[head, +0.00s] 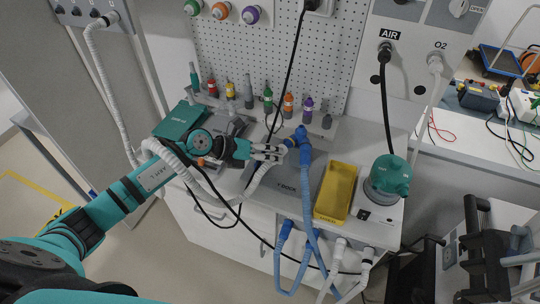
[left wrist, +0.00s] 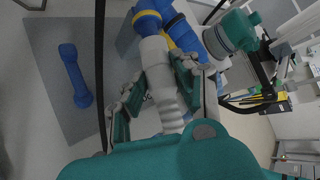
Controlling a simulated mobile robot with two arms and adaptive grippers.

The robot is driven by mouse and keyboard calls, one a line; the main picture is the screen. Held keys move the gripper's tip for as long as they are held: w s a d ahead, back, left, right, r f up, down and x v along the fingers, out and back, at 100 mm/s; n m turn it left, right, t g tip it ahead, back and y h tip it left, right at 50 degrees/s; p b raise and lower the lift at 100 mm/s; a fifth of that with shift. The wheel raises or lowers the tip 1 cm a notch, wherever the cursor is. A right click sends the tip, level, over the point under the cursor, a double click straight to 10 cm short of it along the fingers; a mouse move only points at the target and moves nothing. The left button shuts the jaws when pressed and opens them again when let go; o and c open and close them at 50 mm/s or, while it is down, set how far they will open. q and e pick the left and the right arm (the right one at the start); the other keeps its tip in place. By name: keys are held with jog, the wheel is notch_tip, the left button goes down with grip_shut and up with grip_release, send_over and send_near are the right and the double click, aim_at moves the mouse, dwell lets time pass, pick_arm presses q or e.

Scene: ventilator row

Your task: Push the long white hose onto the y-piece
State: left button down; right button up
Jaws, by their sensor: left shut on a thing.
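My left gripper (head: 268,152) is shut on the white hose (head: 254,184) near its end, above the trolley top. In the left wrist view the ribbed white hose end (left wrist: 160,75) lies between the two fingers (left wrist: 160,93). Its end meets the blue y-piece (left wrist: 147,18), which has a yellow ring. I cannot tell how far the hose sits on it. In the head view the y-piece (head: 299,139) is just right of the fingertips. The rest of the white hose runs back beside my arm to the upper left. My right gripper is not in view.
A yellow tray (head: 335,192) and a teal-topped humidifier (head: 387,180) stand to the right. Blue hoses (head: 313,240) hang over the front edge. A blue connector (left wrist: 75,76) lies on the grey mat (left wrist: 50,115). Several coloured bottles stand behind. A black cable crosses near the gripper.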

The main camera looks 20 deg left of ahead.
pick_arm(q)
jog(key=shift+w+d, duration=0.15)
jog(key=shift+w, duration=0.25)
dwell(0.6)
jog(key=shift+w+d+b, duration=0.25)
jog(key=shift+w+b, duration=0.2)
jog(key=shift+w, duration=0.35)
dwell(0.6)
jog(key=c, duration=0.9)
grip_release()
